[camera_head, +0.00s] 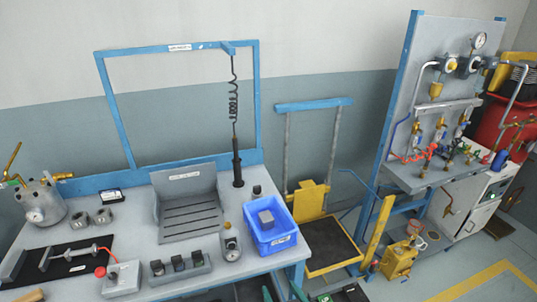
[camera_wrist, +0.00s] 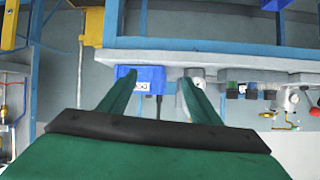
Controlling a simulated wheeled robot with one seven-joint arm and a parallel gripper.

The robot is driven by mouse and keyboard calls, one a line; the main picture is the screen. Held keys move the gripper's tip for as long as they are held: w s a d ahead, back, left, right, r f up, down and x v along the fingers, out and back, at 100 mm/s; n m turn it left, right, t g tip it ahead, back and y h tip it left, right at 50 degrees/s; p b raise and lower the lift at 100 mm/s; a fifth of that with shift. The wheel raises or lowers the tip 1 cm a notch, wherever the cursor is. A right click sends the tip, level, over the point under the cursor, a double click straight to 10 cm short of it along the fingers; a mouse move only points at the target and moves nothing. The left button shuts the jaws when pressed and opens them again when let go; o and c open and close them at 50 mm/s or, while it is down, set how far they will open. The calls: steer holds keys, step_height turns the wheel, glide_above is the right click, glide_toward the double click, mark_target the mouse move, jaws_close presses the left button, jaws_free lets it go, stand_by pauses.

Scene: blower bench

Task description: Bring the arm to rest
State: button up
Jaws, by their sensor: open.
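My gripper (camera_wrist: 158,80) shows in the wrist view with its two green fingers apart and nothing between them. In the head view, green finger parts of my gripper (camera_head: 282,291) show at the bottom edge, in front of the bench's front edge; the rest of my arm is mostly out of frame. The grey bench (camera_head: 318,236) stands beyond it. A blue bin (camera_head: 284,239) with a grey block (camera_head: 266,219) in it sits at the bench's right end. The blue bin (camera_wrist: 152,76) also shows beyond the fingers in the wrist view, apart from them.
A grey slotted fixture (camera_head: 187,207), a holder with dark blocks (camera_head: 180,268) and a red-button box (camera_head: 122,279) stand on the bench. A yellow-framed cart (camera_head: 326,252) and a yellow canister (camera_head: 399,262) stand to the right. Open floor (camera_head: 470,262) lies at lower right.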

steer(key=s+a+f+m+t+h, duration=0.15)
steer(key=s+f, duration=0.25)
steer(key=s, duration=0.4)
steer(key=s+f+m+h, duration=0.2)
steer(key=s+f, duration=0.1)
steer(key=s, duration=0.5)
steer(key=s+a+r+t, duration=0.1)
steer(key=s+r, duration=0.2)
steer(key=s, duration=0.5)
steer(key=s+a+r+n+t, duration=0.1)
steer(key=s+r, duration=0.3)
steer(key=s, duration=0.5)
steer(key=shift+s, duration=0.3)
